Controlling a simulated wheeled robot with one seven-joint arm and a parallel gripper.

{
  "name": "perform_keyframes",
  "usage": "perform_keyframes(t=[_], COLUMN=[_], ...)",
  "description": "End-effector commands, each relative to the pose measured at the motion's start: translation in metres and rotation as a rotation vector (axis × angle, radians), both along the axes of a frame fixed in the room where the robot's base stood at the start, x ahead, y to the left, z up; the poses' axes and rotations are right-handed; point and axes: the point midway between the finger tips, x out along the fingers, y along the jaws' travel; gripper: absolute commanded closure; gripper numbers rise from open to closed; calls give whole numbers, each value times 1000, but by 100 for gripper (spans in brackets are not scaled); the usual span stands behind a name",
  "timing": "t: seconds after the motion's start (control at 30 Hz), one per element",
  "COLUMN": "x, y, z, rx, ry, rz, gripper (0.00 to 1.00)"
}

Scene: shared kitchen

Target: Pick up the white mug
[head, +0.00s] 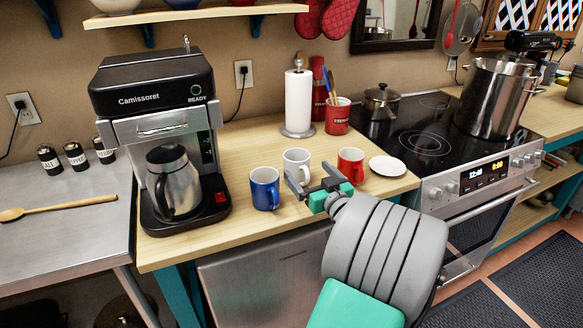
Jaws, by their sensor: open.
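The white mug (297,160) stands upright on the wooden counter, between a blue mug (264,188) at its left and a red mug (350,164) at its right. My gripper (307,182) is open in front of the white mug, with its grey fingers pointing up and left. The fingers overlap the lower part of the white mug in the picture. I cannot tell whether they touch it. No object is seen held between the fingers.
A coffee maker (155,95) with a steel carafe (172,180) stands left of the mugs. Behind are a paper towel roll (298,102) and a red utensil crock (337,118). A white saucer (387,166) lies at the right, beside the stove (430,140).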

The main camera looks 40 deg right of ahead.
Motion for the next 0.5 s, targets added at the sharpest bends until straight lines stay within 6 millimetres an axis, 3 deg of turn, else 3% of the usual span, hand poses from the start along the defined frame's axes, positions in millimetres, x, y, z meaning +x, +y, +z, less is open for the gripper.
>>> perform_keyframes(t=[0.3, 0.5], x=[51, 59], y=[-11, -13], z=[5, 3], rx=[0, 0], ry=[1, 0], rz=[2, 0], gripper=[4, 4])
